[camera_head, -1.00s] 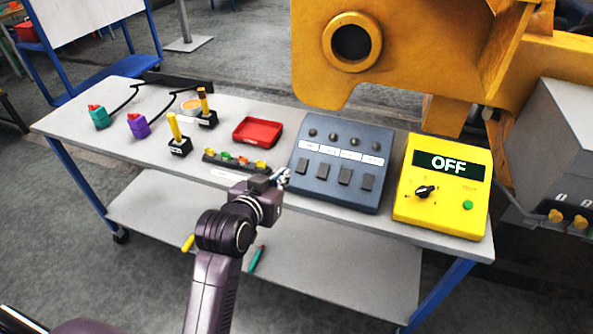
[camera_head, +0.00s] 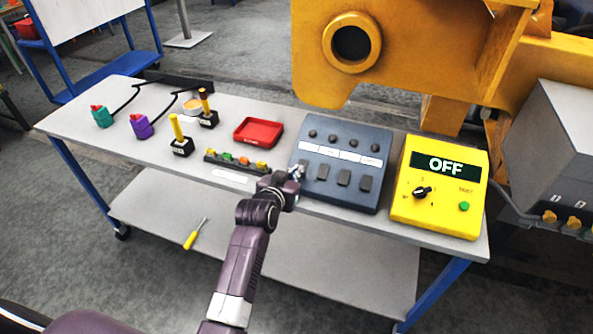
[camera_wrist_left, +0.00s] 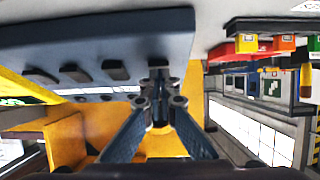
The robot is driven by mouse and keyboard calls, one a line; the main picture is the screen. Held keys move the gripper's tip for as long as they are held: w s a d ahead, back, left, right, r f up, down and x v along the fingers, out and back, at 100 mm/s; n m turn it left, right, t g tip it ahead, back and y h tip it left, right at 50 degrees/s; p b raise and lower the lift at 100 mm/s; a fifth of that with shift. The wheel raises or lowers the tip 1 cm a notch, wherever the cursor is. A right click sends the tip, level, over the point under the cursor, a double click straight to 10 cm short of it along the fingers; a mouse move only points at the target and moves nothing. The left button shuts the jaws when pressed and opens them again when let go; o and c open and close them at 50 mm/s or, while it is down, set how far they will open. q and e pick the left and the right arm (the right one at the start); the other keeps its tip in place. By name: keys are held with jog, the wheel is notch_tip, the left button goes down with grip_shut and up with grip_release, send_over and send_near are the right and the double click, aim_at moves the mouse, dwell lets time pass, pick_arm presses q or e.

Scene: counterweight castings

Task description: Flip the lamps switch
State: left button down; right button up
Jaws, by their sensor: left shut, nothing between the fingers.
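The dark blue-grey switch panel (camera_head: 344,195) lies on the table, with a row of dark rocker switches below a row of white labels and small round lamps. The label text is too small to read. My left gripper (camera_head: 298,172) is shut and empty, its tips at the panel's leftmost switch, which it partly hides. The left wrist view shows the panel (camera_wrist_left: 100,38) upside down, with the closed fingertips (camera_wrist_left: 160,103) in front of the end switch. I cannot tell whether they touch it. My right gripper is not in view.
A yellow box (camera_head: 436,213) reading OFF stands right of the panel. A red tray (camera_head: 258,132), a strip of coloured blocks (camera_head: 236,161) and several small parts stand to the left. A yellow-handled screwdriver (camera_head: 192,238) lies on the lower shelf. A large yellow casting (camera_head: 415,45) is behind.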

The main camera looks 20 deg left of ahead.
pick_arm(q)
jog(key=shift+f, duration=0.1)
jog(key=shift+f+b, duration=0.15)
jog(key=shift+b, duration=0.15)
jog(key=shift+f+t+b, duration=0.4)
jog(key=shift+f+b, duration=0.2)
jog(key=shift+b, duration=0.4)
jog(key=shift+w+r+p, duration=0.1)
jog(key=shift+r+p, duration=0.25)
jog(key=shift+r, duration=0.15)
jog(key=shift+r+p, duration=0.75)
jog(key=shift+p, duration=0.25)
